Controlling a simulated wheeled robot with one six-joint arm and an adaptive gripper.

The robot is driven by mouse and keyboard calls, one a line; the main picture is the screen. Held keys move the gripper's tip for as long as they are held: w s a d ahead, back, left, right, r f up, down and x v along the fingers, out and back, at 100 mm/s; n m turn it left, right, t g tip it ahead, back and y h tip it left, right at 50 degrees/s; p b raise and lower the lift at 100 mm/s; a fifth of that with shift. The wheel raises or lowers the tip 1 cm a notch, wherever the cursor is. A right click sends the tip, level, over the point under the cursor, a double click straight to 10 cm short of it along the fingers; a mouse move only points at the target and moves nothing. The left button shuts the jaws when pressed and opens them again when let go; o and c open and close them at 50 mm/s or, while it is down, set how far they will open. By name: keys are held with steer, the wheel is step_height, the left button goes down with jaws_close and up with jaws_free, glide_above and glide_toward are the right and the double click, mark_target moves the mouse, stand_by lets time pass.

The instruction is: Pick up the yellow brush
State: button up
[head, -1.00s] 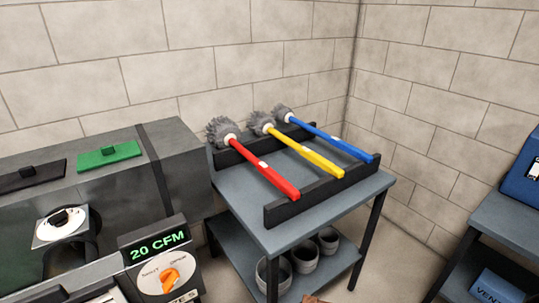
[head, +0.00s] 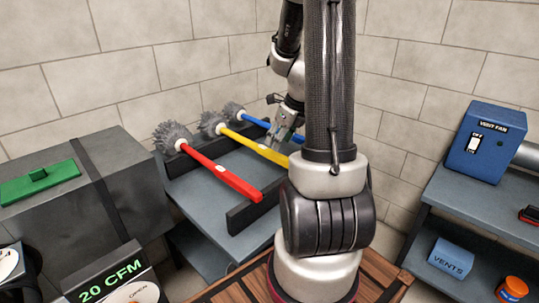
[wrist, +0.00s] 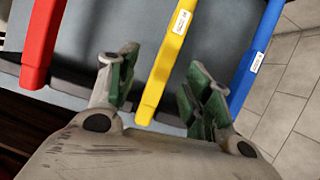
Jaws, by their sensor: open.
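The yellow brush (head: 251,144) lies across a dark rack between the red brush (head: 210,168) and the blue brush (head: 252,120), its grey bristle head at the back left. My gripper (head: 285,128) is over the rack near the yellow handle, and my arm hides that handle's front end. In the wrist view, the yellow handle (wrist: 168,60) runs between the two green-padded fingers of my open gripper (wrist: 160,82). The fingers look apart from it; the height gap cannot be told. The red handle (wrist: 42,45) and the blue handle (wrist: 255,55) lie to either side.
The rack (head: 250,211) stands on a grey table (head: 208,212) in a wall corner. A grey duct with a green cover (head: 38,183) is at left. A blue vent fan box (head: 485,142) and a blue vents box (head: 451,258) are on shelves at right.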

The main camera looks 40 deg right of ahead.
mark_target(275, 153)
steer(key=shift+m, duration=0.7)
steer(key=x, duration=0.3)
steer(key=d+x, duration=0.1)
steer(key=x, duration=0.5)
steer(key=shift+s+d, duration=0.2)
jaws_close()
